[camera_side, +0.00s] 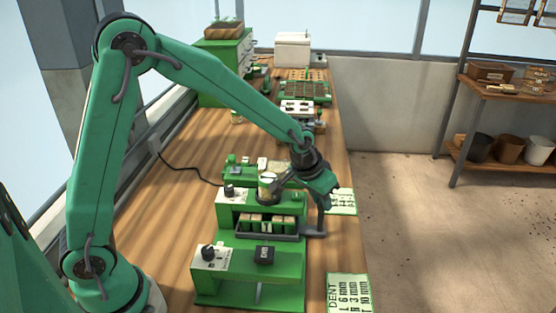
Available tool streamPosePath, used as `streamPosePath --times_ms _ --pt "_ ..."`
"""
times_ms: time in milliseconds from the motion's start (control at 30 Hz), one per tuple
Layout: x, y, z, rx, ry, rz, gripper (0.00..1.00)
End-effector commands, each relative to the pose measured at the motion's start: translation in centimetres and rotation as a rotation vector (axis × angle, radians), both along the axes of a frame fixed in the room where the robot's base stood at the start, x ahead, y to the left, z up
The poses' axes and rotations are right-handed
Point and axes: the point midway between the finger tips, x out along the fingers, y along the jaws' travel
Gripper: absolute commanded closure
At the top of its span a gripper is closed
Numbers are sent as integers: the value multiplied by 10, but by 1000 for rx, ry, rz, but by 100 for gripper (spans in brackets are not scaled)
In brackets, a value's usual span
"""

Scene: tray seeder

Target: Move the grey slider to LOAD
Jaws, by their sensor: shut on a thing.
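The grey slider (313,234) shows as a dark grey tab sticking out at the right side of the green seeder (289,212), beside a dark tray holding several tan blocks (265,222). My gripper (321,209) is above the tab, pointing down, with its fingers shut on the slider. The fingertips are small and dark here, so their exact contact is hard to see. I cannot read a LOAD mark in this view. A pale, jar-like container (267,187) stands on top of the seeder, just left of my gripper.
A dark block (264,254) and black knobs (208,252) are on the green machine in front. Printed cards (348,293) lie along the bench's right edge. Green trays (305,91) and a green cabinet (226,72) stand farther back. Bare wood (178,205) is at left.

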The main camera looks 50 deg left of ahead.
Motion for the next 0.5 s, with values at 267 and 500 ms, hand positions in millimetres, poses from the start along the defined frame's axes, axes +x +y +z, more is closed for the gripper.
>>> streamPosePath --times_ms 267,500 --pt "1 -4 0 -3 -6 -3 100" --pt "0 -3 0 -3 -4 -2 56"
